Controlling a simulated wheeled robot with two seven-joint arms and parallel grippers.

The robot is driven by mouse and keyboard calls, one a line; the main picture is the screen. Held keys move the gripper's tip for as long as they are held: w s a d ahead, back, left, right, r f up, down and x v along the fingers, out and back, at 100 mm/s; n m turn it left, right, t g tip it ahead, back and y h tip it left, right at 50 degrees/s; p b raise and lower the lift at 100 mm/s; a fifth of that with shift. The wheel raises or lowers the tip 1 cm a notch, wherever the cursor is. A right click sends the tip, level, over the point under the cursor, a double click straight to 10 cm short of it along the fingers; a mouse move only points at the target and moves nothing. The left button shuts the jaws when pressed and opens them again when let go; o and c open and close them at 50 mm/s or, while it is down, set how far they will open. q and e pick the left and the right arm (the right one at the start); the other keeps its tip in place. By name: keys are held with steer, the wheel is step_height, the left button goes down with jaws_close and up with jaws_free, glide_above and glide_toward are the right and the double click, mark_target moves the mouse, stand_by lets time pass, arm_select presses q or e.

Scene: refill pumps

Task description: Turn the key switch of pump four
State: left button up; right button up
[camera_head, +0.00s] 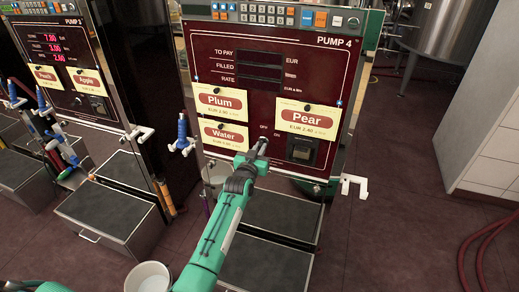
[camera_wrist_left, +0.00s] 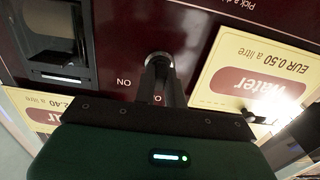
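Pump four (camera_head: 322,68) is a dark red panel in a black and teal cabinet, with its display windows dark. Its key switch shows as a round silver collar (camera_wrist_left: 158,59) in the left wrist view, with an "ON" label beside it and a second label partly hidden by my fingers. My left gripper (camera_head: 262,145) is at this switch, below the display. In the left wrist view my left gripper's fingers (camera_wrist_left: 160,72) are close together at the collar, seemingly shut on the key, which they mostly hide. My right gripper is not in view.
Plum (camera_head: 220,103), Water (camera_head: 223,135) and Pear (camera_head: 306,118) cards are on the panel around the switch. A dark slot unit (camera_head: 302,150) is to its right. Another pump (camera_head: 58,55) with lit red digits stands left. A white bucket (camera_head: 148,278) is at the bottom.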

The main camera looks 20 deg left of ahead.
arm_select(q)
steer(key=o, duration=0.4)
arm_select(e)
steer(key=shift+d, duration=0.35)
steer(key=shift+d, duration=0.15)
